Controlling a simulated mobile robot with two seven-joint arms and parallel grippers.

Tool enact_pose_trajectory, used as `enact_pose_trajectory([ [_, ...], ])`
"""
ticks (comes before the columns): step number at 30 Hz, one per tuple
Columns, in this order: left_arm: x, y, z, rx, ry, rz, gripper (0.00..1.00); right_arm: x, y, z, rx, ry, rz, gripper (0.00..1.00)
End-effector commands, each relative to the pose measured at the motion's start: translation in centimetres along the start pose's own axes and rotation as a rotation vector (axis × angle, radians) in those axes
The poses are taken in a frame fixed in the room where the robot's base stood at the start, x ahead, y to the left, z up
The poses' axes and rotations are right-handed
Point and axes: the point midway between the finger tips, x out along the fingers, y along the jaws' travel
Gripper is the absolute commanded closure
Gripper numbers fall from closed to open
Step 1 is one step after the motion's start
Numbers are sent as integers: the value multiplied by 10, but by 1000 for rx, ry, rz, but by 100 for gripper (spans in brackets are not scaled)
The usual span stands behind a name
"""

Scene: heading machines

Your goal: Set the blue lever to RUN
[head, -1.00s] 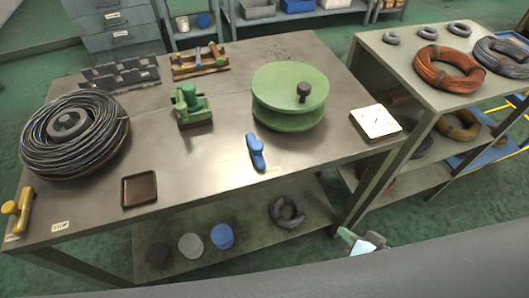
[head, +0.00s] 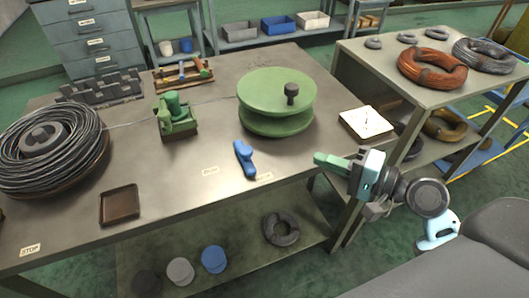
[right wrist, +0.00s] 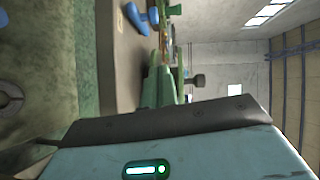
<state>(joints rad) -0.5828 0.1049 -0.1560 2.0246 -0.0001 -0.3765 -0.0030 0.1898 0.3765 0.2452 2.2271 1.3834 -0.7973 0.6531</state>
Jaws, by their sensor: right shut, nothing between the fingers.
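The blue lever (head: 245,158) stands at the front edge of the steel table, its handle leaning slightly to the left in the head view. It also shows at the top of the right wrist view (right wrist: 138,18). Two small pale labels lie by its base, one to the left (head: 210,171) and one to the right (head: 265,177); their words are too small to read. My right gripper (head: 322,159) is shut and empty, right of the lever and apart from it, near the table's front right corner. My left gripper is out of view.
A green reel (head: 276,100) with a dark knob stands behind the lever. A green clamp-like device (head: 176,118), a brown tray (head: 120,205) and a wire coil (head: 50,150) are to the left. A white dial box (head: 367,124) sits at the right corner, beside a second table.

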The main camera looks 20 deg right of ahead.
Motion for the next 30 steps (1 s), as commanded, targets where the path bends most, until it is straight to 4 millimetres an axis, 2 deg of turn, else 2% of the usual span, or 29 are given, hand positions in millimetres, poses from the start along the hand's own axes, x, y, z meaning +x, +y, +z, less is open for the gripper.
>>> enact_pose_trajectory([
  [5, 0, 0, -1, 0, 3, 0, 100, 1, 0, 0, 0, 1, 0, 100],
  [10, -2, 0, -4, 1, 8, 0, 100, 14, -1, 0, 1, 2, -2, 100],
  [25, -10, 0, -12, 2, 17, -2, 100, 103, -2, 0, 1, 1, -3, 100],
  [30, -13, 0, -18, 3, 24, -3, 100, 118, -1, 18, 1, 1, -1, 100],
])
